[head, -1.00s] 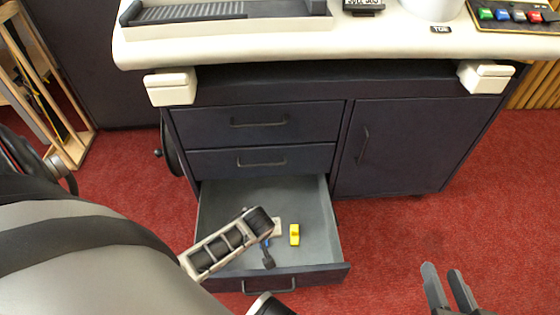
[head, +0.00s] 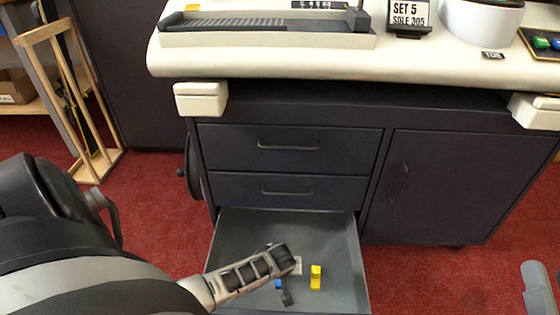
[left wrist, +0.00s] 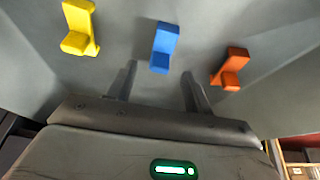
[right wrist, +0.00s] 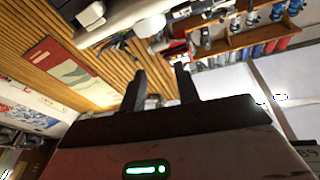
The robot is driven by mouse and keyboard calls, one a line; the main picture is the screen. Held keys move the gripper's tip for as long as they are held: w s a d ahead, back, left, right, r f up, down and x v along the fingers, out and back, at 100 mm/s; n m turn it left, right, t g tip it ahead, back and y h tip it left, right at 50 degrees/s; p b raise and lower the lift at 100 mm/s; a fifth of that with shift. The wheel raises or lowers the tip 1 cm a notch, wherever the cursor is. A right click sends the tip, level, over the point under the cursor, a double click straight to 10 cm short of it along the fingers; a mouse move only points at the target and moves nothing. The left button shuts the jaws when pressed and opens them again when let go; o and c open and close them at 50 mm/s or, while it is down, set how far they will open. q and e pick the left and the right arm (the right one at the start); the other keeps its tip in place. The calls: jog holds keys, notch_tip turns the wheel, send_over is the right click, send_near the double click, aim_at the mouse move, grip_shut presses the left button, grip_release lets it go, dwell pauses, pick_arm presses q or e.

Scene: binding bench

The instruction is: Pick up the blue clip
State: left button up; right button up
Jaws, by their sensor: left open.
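The blue clip (left wrist: 164,48) lies on the drawer floor, just beyond and between my left gripper's fingertips in the left wrist view. In the head view only a small part of the blue clip (head: 278,284) shows beside my left gripper (head: 287,298). My left gripper (left wrist: 158,82) is open and empty, pointing down into the open drawer (head: 340,250). A yellow clip (left wrist: 80,28) lies left of the blue one and an orange clip (left wrist: 231,68) lies right. My right gripper (right wrist: 160,80) is open and empty, away from the drawer.
The yellow clip also shows in the head view (head: 316,277); my left arm hides the orange one there. Two shut drawers (head: 290,145) sit above the open one. The bench top (head: 420,62) overhangs the cabinet. Drawer walls border the clips.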

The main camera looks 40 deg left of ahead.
pick_arm(q)
jog(key=b+x, duration=0.2)
jog(key=x, duration=0.1)
jog(key=shift+f, duration=0.1)
jog(key=shift+w, duration=0.1)
jog(key=c, duration=1.1)
pick_arm(e)
jog(key=r+n+y, duration=0.1)
jog(key=r+n+t+y, duration=0.1)
jog(key=r+n, duration=0.1)
jog(key=r+n+t+y, duration=0.1)
jog(key=n, duration=0.1)
jog(key=shift+s+r+y, duration=0.3)
jog(key=shift+s, duration=0.05)
